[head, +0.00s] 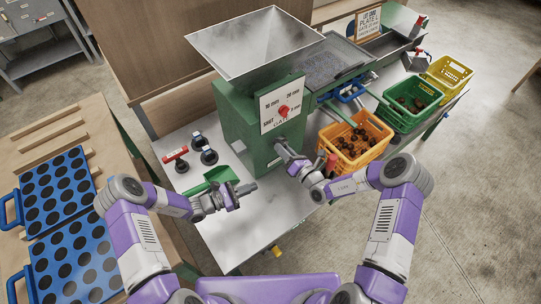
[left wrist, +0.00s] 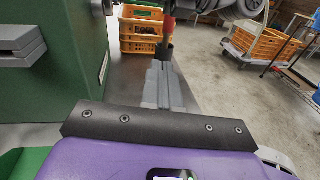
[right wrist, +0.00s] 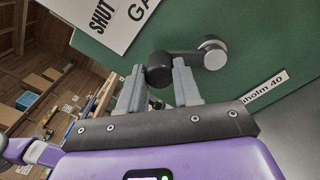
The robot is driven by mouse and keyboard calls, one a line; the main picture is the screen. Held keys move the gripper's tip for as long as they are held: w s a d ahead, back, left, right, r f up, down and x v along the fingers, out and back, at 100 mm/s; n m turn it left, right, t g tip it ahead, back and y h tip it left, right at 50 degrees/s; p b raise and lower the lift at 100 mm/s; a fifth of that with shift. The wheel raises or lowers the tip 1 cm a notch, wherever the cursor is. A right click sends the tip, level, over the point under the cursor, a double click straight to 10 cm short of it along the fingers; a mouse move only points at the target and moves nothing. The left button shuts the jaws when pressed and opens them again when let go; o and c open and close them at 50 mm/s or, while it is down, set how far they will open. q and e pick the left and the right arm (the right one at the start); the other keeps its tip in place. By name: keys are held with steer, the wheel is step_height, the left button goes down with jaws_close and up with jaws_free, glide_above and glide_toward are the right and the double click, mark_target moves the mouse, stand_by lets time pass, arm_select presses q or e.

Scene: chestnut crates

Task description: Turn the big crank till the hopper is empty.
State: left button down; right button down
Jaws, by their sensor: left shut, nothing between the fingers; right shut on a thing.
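The grey metal hopper (head: 255,45) sits on top of the green machine (head: 238,120). Its sloping inner walls look bare in the head view; I see no chestnuts on them, and its outlet is hard to make out. A short crank (right wrist: 188,55) with a dark grip comes out of the machine's front, below the gate plate (head: 283,103). My right gripper (head: 288,153) is shut on the crank's grip, which shows between its fingers in the right wrist view. My left gripper (head: 250,187) is shut and empty, low in front of the machine, apart from it.
Orange (head: 375,152), green (head: 398,122) and yellow (head: 447,72) crates stand right. Blue trays (head: 65,195) lie on the left bench. A red handle (head: 332,163) is near the orange crate.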

arm_select(q)
steer(key=w+d+r+n+t, duration=0.2)
steer(key=w+d+r, duration=0.3)
steer(key=w+d, duration=0.3)
steer(key=shift+w+r+t, duration=0.2)
steer(key=shift+w+t, duration=0.4)
steer(key=shift+w, duration=0.5)
steer(key=shift+w+d+r, duration=0.15)
steer(key=shift+d+r, duration=0.05)
steer(key=shift+r, duration=0.2)
steer(key=shift+w+d+r, duration=0.1)
steer(key=shift+d+r, duration=0.1)
steer(key=shift+r, duration=0.2)
arm_select(e)
steer(key=shift+s, duration=0.1)
steer(key=c, duration=0.8)
jaws_free()
steer(key=shift+f, duration=0.1)
